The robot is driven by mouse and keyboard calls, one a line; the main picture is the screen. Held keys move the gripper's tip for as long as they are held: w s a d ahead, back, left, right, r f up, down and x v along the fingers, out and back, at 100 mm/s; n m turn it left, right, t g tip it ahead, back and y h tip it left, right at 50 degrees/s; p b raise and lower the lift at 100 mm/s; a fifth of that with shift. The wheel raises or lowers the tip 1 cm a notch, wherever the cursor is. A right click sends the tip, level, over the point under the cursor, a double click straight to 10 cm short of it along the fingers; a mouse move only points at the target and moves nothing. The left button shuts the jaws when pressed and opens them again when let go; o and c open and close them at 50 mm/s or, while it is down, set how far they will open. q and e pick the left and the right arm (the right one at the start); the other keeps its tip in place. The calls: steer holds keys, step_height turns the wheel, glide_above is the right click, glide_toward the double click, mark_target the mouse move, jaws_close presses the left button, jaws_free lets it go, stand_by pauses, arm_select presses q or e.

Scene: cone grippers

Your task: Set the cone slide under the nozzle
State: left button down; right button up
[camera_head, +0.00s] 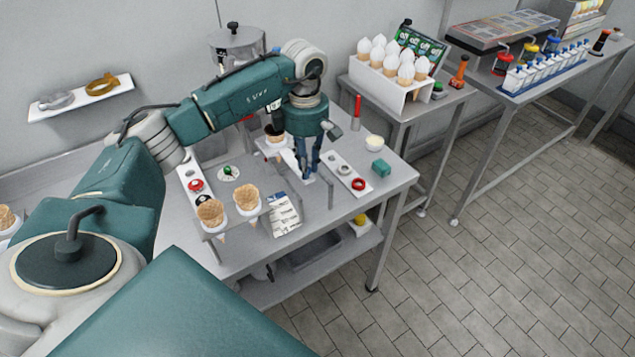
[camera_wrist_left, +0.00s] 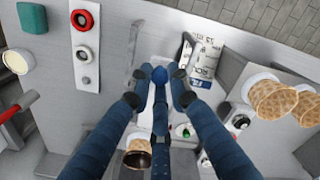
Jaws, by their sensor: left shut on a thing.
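My left gripper (camera_head: 309,172) points down over the metal table. In the left wrist view its fingers (camera_wrist_left: 160,88) are closed around a round blue knob (camera_wrist_left: 159,74) at the end of a white slide. The slide (camera_head: 295,163) runs back from the fingers, mostly covered by them. A dark-rimmed waffle cone (camera_head: 274,135) stands at the slide's far end; it also shows in the left wrist view (camera_wrist_left: 137,157). The metal dispenser (camera_head: 237,45) stands behind, partly covered by my left arm. Its nozzle is hidden, so I cannot tell how the cone lines up with it. My right gripper is not in view.
Two waffle cones (camera_head: 246,199) stand in a front rack beside a printed packet (camera_head: 284,215). A white panel with a red ring (camera_head: 358,184), a teal block (camera_head: 379,169) and a white cup (camera_head: 374,142) lie right of the gripper. A side table holds a cone box (camera_head: 385,85).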

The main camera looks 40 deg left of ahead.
arm_select(q)
steer(key=shift+w+a, duration=0.25)
steer(key=shift+a, duration=0.3)
steer(key=shift+w+a, duration=0.2)
steer(key=shift+a, duration=0.3)
steer(key=c, duration=1.6)
jaws_free()
steer(key=shift+r, duration=6.05)
steer(key=shift+c, duration=0.2)
